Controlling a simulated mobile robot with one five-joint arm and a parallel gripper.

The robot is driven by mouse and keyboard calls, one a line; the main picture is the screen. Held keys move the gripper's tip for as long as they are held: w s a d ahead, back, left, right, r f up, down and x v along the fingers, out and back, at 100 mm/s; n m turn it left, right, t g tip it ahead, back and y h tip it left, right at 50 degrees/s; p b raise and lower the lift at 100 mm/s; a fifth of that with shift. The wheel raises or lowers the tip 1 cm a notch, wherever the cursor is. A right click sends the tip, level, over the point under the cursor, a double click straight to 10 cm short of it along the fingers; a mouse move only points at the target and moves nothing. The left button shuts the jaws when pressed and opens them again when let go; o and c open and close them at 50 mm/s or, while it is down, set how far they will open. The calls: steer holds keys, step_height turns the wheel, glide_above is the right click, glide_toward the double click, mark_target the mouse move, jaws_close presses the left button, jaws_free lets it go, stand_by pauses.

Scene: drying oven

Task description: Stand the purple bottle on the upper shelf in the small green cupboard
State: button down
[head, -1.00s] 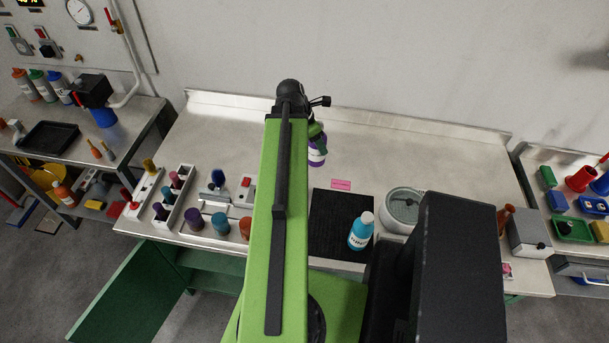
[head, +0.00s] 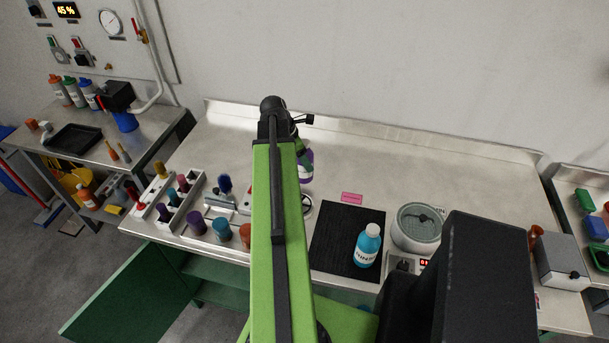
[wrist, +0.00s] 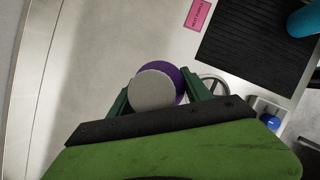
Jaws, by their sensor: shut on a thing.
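The purple bottle (head: 307,168) is above the steel bench, partly hidden behind my green arm in the head view. The wrist view shows its round grey cap (wrist: 155,92) and purple shoulder between my gripper's (wrist: 158,92) two green fingers, which are shut on it. In the head view the gripper (head: 302,147) is mostly hidden by the arm. The small green cupboard is under the bench's front left, its door (head: 130,297) swung open to the left. A green shelf board (head: 225,298) shows inside; much of the interior is hidden by the bench top and my arm.
A blue bottle (head: 367,247) stands on a black mat (head: 335,255), beside a round grey device (head: 417,228). Several coloured jars and a white rack (head: 176,215) line the bench's left front. A pink label (head: 352,197) lies behind the mat. The back right bench is clear.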

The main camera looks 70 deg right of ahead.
steer(key=shift+s+f, duration=0.1)
step_height(320, 180, down, 4)
steer(key=b, duration=0.4)
steer(key=shift+f, duration=0.25)
steer(key=shift+c, duration=2.3)
jaws_free()
steer(key=shift+r, duration=0.15)
steer(key=shift+r, duration=0.25)
steer(key=p+v, duration=1.1)
steer(key=shift+w+r, duration=0.2)
steer(key=shift+r, duration=0.15)
steer(key=shift+a, duration=0.15)
